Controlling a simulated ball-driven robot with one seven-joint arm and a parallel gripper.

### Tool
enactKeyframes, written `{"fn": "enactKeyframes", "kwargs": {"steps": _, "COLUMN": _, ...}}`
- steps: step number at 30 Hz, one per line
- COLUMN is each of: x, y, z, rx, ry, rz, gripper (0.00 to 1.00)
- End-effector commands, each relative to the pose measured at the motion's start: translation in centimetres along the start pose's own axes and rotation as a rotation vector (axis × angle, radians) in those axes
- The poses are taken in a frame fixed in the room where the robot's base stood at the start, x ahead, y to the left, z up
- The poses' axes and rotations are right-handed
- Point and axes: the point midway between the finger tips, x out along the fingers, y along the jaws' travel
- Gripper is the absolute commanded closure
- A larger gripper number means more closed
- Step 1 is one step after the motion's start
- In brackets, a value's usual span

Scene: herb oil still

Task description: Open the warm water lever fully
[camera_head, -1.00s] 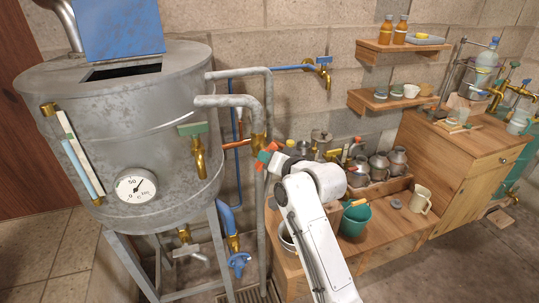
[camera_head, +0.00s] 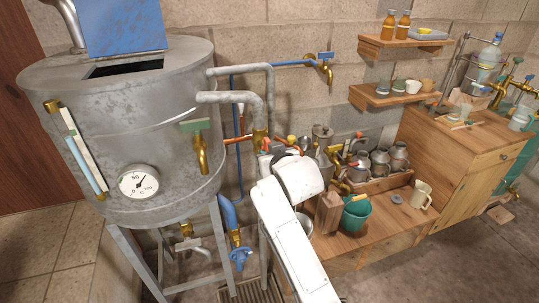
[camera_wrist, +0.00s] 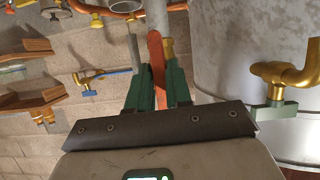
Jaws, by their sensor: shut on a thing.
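The warm water lever, an orange-red flat handle (camera_wrist: 157,55), shows in the wrist view in front of a grey pipe and a brass fitting. My gripper (camera_wrist: 157,85) has its two green fingers around the handle's lower part, shut on it. In the head view my white wrist hides most of the gripper, beside the brass fitting (camera_head: 260,141) on the grey standpipe. Orange-red parts show just above my wrist there, but I cannot tell which one is the lever. How far the lever is turned is not clear.
The grey tank (camera_head: 120,110) with a dial (camera_head: 138,182) and a green-handled brass tap (camera_head: 199,146) stands left. A blue-handled valve (camera_head: 240,257) is below. A blue-handled wall tap (camera_head: 325,68) is behind.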

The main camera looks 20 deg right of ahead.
Motion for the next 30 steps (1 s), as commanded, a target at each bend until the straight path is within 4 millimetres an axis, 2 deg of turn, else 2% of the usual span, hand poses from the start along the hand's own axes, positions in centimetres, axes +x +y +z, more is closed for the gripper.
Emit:
{"fn": "enactKeyframes", "kwargs": {"steps": 14, "x": 0.04, "y": -0.13, "z": 0.18, "rx": -0.016, "ry": -0.004, "rz": 0.004, "gripper": 1.0}}
{"fn": "enactKeyframes", "kwargs": {"steps": 15, "x": 0.04, "y": -0.13, "z": 0.18, "rx": -0.015, "ry": -0.004, "rz": 0.004, "gripper": 0.8}}
{"fn": "enactKeyframes", "kwargs": {"steps": 21, "x": 0.03, "y": -0.1, "z": 0.12, "rx": -0.015, "ry": -0.002, "rz": 0.005, "gripper": 0.61}}
{"fn": "enactKeyframes", "kwargs": {"steps": 30, "x": -0.16, "y": -0.06, "z": 0.05, "rx": -0.014, "ry": 0.0, "rz": 0.005, "gripper": 0.6}}
